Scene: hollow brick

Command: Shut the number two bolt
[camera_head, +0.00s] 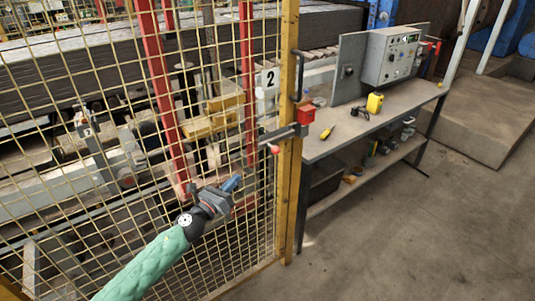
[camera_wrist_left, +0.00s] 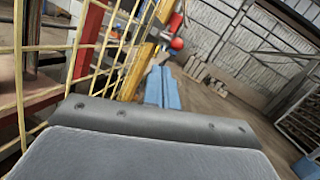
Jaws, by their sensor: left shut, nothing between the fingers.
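The number two sign (camera_head: 268,82) is a white plate on the yellow mesh gate. Below it, the grey bolt bar (camera_head: 285,134) lies level near the yellow post, with a red knob (camera_head: 275,149) hanging under it. A red block (camera_head: 306,115) sits at its right end. I cannot tell how far the bolt is in. My left gripper (camera_head: 231,184) is shut and empty, below and left of the knob, apart from it. In the left wrist view the shut blue fingers (camera_wrist_left: 163,88) point toward the red knob (camera_wrist_left: 177,44). My right gripper is not in view.
The yellow post (camera_head: 287,190) stands right of the mesh. A black handle (camera_head: 298,75) is above the bolt. A workbench (camera_head: 385,115) with a grey control box (camera_head: 391,55) and a yellow tool stands to the right. The floor (camera_head: 420,230) in front is clear.

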